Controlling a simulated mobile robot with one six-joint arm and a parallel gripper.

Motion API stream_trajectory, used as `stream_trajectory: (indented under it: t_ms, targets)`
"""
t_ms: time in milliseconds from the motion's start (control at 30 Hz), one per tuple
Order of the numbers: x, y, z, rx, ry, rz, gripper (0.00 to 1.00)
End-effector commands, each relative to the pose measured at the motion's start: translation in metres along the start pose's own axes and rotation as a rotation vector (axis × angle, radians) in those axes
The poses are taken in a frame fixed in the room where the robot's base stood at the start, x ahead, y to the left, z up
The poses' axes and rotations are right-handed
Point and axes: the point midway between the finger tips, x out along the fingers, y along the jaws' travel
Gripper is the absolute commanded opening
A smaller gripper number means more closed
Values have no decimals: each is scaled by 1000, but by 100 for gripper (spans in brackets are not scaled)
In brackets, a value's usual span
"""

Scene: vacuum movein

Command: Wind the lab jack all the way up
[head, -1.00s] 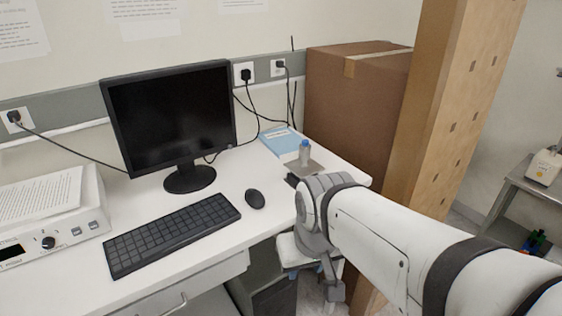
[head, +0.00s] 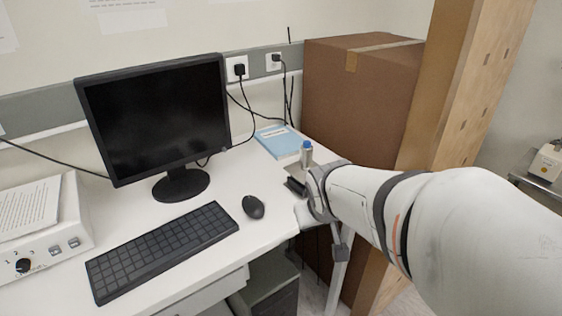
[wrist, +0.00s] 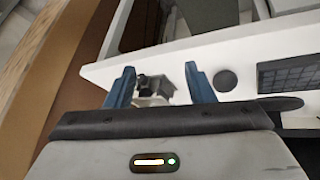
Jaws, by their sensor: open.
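In the head view, a grey plate (head: 293,170), seemingly the lab jack's top, sits near the desk's right end. A small clear bottle (head: 306,155) with a blue cap stands upright on or just behind it. My arm hides the parts below and to the right of the plate. In the wrist view, my gripper (wrist: 158,78) is open, its two blue fingers spread apart. A small dark part (wrist: 152,85) shows between them, probably part of the jack. I cannot tell whether the fingers touch it. The jack's knob and its height are not clear.
A mouse (head: 253,207), keyboard (head: 165,248) and monitor (head: 160,115) stand left of the jack. A blue book (head: 278,140) lies behind it. A tall cardboard box (head: 355,110) and a wooden post (head: 480,90) rise to the right, close to my arm.

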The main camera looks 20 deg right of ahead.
Motion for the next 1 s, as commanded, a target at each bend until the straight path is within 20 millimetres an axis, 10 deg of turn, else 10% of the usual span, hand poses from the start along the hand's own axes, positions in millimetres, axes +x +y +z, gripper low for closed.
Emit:
stream_trajectory:
  t_ms: [233, 500, 1000]
  targets:
    - [86, 69, -54, -104, 313, 102, 49]
    - [148, 97, -70, -231, 657, -15, 49]
    - [158, 98, -27, -202, 1089, -363, 49]
